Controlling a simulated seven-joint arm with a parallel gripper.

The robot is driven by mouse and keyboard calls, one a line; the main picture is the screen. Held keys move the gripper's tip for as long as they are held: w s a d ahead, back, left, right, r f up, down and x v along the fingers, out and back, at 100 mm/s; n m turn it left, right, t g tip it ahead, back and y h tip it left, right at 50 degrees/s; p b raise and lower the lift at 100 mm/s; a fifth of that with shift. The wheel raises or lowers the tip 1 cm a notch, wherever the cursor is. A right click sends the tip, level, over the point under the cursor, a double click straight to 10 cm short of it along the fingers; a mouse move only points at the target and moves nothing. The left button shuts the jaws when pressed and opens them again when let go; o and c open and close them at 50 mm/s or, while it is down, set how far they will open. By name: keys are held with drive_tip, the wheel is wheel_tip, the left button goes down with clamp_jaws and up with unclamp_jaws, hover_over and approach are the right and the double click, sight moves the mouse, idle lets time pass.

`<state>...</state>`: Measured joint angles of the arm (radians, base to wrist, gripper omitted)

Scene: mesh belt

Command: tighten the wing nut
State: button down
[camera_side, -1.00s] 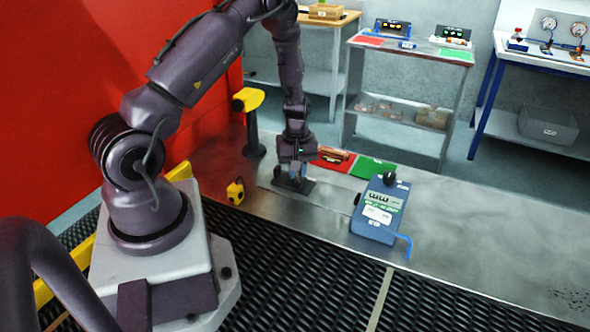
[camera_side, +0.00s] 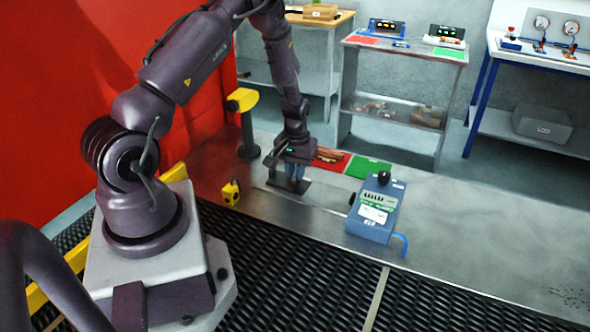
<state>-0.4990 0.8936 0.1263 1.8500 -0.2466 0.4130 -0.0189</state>
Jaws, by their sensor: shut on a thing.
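My gripper (camera_side: 295,184) points straight down at a small dark plate (camera_side: 275,185) on the metal bench. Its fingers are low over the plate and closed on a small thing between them. The wing nut sits at the fingertips and is hidden by them, so I cannot make out its wings or how far down it sits.
A blue device (camera_side: 374,208) with a black knob stands right of my gripper. A small yellow block (camera_side: 231,192) and a yellow-topped post (camera_side: 245,125) are on the left. Red (camera_side: 328,157) and green (camera_side: 368,167) mats lie behind. A black mesh belt (camera_side: 300,265) runs in front.

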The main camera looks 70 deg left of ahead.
idle(0.3)
drive_tip(key=c, duration=1.1)
unclamp_jaws()
wheel_tip(320, 180, up, 13)
drive_tip(key=shift+s, duration=0.1)
drive_tip(key=s+d+r+m+t, duration=0.2)
drive_tip(key=s+d+r+m, duration=0.2)
drive_tip(key=d+r, duration=0.6)
drive_tip(key=s+d+r+m+t, duration=0.3)
drive_tip(key=s+d+r+m, duration=0.2)
drive_tip(key=s+d+r, duration=0.3)
drive_tip(key=d+r, duration=0.2)
drive_tip(key=d, duration=0.2)
drive_tip(key=shift+s+d+t, duration=0.15)
drive_tip(key=shift+s+t, duration=0.15)
